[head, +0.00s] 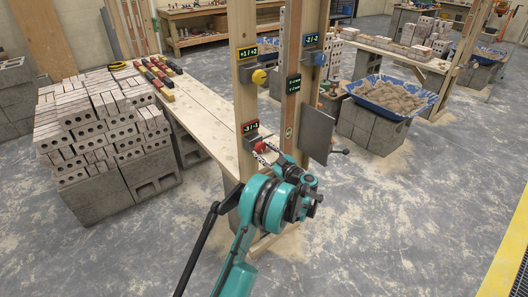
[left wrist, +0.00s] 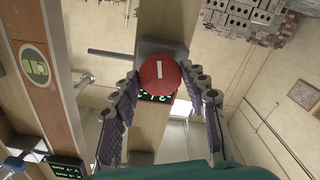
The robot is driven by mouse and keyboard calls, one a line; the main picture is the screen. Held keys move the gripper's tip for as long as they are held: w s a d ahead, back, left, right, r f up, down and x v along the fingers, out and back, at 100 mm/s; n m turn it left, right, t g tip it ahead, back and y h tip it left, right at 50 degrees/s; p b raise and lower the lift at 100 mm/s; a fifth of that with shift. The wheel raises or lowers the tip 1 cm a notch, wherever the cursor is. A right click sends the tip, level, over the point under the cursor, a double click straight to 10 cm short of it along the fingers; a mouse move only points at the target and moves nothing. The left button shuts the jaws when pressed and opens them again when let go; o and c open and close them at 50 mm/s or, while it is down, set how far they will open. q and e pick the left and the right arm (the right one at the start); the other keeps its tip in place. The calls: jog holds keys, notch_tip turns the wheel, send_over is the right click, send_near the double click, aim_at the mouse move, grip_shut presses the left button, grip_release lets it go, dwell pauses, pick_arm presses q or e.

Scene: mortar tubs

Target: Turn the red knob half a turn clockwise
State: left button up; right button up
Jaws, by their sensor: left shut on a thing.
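In the left wrist view the red knob (left wrist: 159,74) faces me, with a white mark that runs upright in that picture. My left gripper (head: 266,154) reaches up to it from the front. In the left wrist view its two padded fingers lie on either side of the knob, shut on it. The fingertips are small in the head view. My right gripper is not in view.
A yellow knob (head: 259,76) is higher on the same post, and a blue knob (head: 319,58) is on the post to the right. A grey panel (head: 317,137) stands right of the gripper. Bricks (head: 95,130) and a plank bench (head: 200,110) are at left; a blue tub (head: 372,104) is behind.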

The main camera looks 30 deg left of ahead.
pick_arm(q)
jog(key=shift+m, duration=1.3)
jog(key=o, duration=1.2)
jog(key=shift+f, duration=0.1)
jog(key=shift+c, duration=0.2)
jog(key=v, duration=1.2)
